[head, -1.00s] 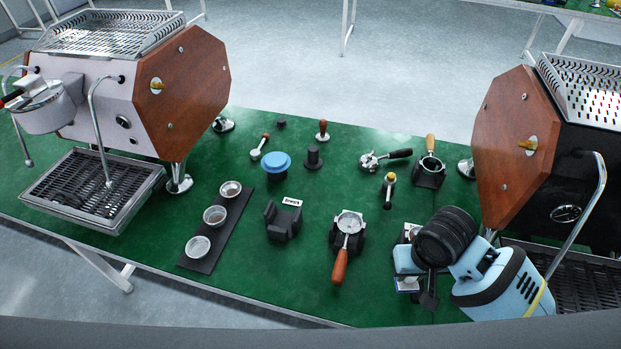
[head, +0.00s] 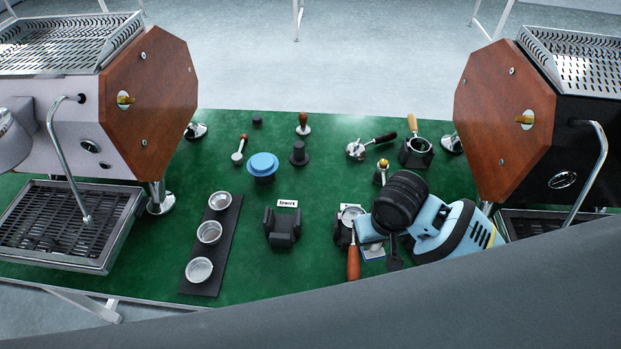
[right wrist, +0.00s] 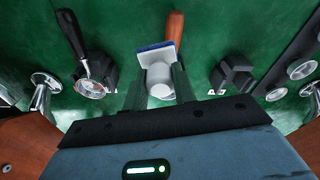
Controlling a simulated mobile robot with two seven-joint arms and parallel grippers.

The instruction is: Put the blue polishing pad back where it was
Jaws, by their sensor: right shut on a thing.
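The polishing pad is a flat white block with a blue layer along one edge, and it shows at my fingertips in the right wrist view (right wrist: 155,49). In the head view the pad (head: 374,253) is partly hidden below my right gripper (head: 372,240). The right gripper is shut on the pad and holds it over the table beside the wooden-handled portafilter (head: 353,262). This portafilter's handle (right wrist: 176,25) shows behind the pad in the right wrist view. Whether the pad touches anything below is not clear. My left gripper is not in view.
A black strip with several metal cups (head: 212,250), a black holder (head: 283,226) and a blue-topped round tool (head: 262,165) are to the left. Espresso machines flank the green table. The table's front middle is clear.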

